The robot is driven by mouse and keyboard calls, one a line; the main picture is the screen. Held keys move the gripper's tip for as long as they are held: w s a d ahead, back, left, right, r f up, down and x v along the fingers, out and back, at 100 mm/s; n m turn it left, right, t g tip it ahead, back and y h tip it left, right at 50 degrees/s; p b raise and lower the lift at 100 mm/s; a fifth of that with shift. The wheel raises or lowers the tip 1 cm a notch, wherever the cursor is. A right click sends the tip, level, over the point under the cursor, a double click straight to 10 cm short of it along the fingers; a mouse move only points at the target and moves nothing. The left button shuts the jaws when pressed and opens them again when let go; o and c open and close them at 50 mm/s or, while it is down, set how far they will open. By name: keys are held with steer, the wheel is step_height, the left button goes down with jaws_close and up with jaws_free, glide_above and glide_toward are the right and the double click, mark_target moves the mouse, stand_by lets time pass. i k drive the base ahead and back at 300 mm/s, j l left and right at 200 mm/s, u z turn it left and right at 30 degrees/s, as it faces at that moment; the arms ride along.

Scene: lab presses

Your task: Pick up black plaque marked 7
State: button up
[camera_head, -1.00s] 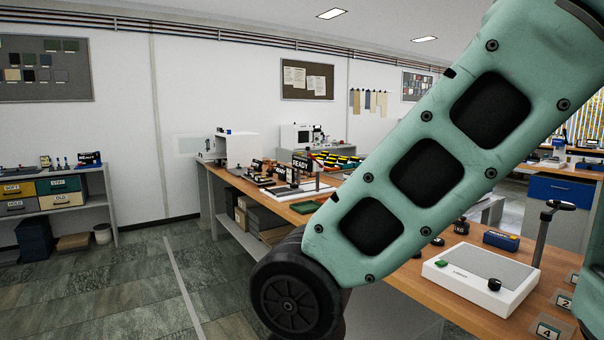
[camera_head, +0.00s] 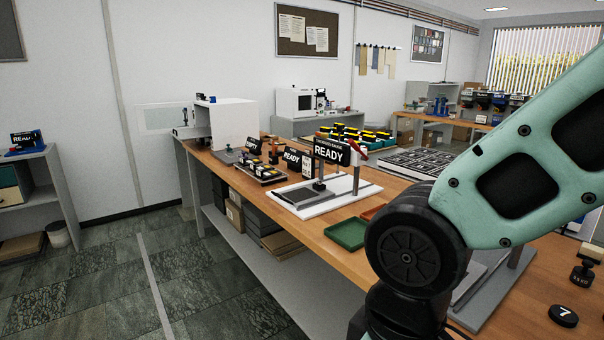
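A round black plaque marked 7 (camera_head: 563,315) lies on the wooden bench at the bottom right of the head view, close to the lower edge. Its white number faces up and nothing covers it. My green arm crosses the right side of the view, with its dark joint left of the plaque. My gripper is outside the view, so its opening and any contents are hidden.
The long wooden bench (camera_head: 300,218) runs away to the back left. It bears a READY sign (camera_head: 328,152), a green tray (camera_head: 346,234) and a black-knobbed weight (camera_head: 583,275) near the plaque. Tiled floor (camera_head: 200,290) is clear at left.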

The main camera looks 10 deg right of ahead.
mark_target(253, 167)
steer(key=i+j+z, duration=0.1)
steer(key=i, duration=0.2)
steer(key=i+j+z, duration=0.1)
steer(key=i, duration=0.2)
steer(key=i+j, duration=0.1)
steer(key=j, duration=0.8)
steer(key=i+j, duration=0.15)
steer(key=j, duration=0.3)
